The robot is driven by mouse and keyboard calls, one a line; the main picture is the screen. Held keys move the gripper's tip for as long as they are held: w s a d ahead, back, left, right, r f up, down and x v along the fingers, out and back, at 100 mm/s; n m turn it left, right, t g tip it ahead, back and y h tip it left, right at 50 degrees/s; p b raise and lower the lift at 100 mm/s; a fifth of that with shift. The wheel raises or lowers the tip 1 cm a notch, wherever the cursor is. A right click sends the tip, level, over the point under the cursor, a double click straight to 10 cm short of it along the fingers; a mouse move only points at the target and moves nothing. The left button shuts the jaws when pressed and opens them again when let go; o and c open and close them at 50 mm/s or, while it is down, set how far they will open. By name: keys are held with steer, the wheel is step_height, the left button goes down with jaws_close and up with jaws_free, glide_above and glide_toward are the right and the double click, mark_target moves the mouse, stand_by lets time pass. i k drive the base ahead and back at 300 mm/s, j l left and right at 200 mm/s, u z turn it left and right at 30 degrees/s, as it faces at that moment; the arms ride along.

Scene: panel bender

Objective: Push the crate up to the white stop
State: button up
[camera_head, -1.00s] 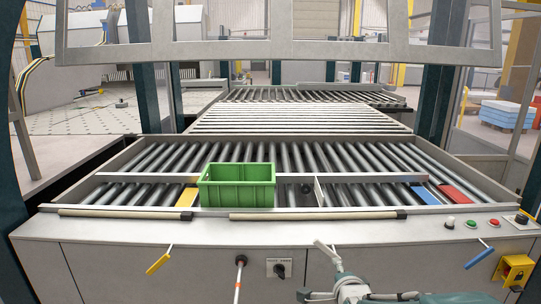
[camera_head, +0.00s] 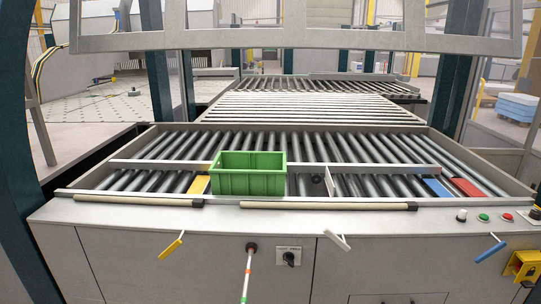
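The green crate (camera_head: 249,176) stands upright on the rollers at the front of the roller bed, left of centre. An upright pale plate, seemingly the white stop (camera_head: 331,182), stands to the right of the crate. A gap of bare rollers with a small dark round part lies between them, so they are apart. A white lever (camera_head: 337,240) sticks out of the front panel below the stop. My gripper is not in view.
A yellow plate (camera_head: 199,184) lies just left of the crate. Blue (camera_head: 437,188) and red (camera_head: 468,187) plates lie at the right. A long rail (camera_head: 140,164) runs behind the crate. Cream bars (camera_head: 316,205) edge the front. Yellow and blue levers and a banded rod (camera_head: 247,272) project from the panel.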

mark_target(239, 174)
steer(key=i+j+z, duration=0.1)
steer(key=j, duration=0.4)
steer(key=i+j+z, duration=0.1)
steer(key=j, duration=0.4)
steer(key=i+j+z, duration=0.1)
steer(key=i+j, duration=0.15)
steer(key=j, duration=0.25)
steer(key=i+j+z, duration=0.1)
steer(key=j, duration=0.45)
steer(key=i+j+z, duration=0.1)
steer(key=j, duration=0.4)
steer(key=i+j+z, duration=0.1)
steer(key=j, duration=0.45)
